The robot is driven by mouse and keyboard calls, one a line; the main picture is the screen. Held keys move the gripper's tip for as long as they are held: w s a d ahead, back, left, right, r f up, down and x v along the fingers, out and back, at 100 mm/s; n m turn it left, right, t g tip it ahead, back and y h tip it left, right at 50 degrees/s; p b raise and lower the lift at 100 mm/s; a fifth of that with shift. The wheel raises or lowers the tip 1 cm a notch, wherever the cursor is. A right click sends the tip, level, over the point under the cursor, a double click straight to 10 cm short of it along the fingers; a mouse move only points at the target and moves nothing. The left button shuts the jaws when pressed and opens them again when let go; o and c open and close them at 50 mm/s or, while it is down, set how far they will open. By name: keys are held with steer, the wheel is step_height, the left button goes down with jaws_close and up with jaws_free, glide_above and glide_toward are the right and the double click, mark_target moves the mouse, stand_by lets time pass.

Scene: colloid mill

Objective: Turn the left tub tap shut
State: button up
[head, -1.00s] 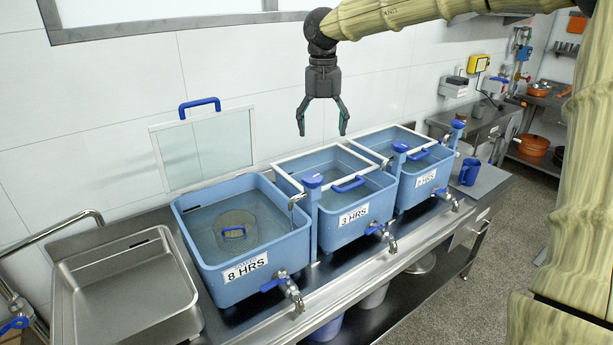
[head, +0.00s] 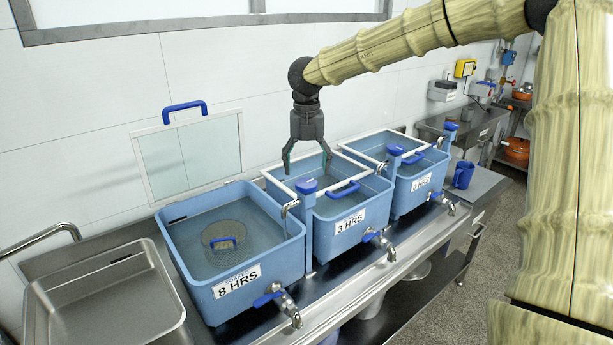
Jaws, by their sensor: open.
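The left tub (head: 233,286) is blue, labelled 8 HRS, and holds liquid with a round strainer-like piece (head: 222,238) in it. Its tap (head: 281,301) sticks out low on the front right, a metal spout with a blue lever (head: 267,300). The lever points to the left, across the spout. My gripper (head: 308,168) hangs fingers down above the back of the middle tub (head: 348,222), labelled 3 HRS. It is open and empty, well above and behind the left tub's tap.
The right tub (head: 419,186) and the middle tub have similar blue-levered taps. A blue-capped post (head: 306,187) stands between the left and middle tubs. A steel tray (head: 105,305) lies at left. A framed lid (head: 190,158) with a blue handle stands against the wall. Space before the taps looks clear.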

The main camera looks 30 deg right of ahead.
mark_target(307, 183)
steer(key=shift+f+p, duration=0.35)
steer(key=shift+f, duration=1.8)
steer(key=c, duration=1)
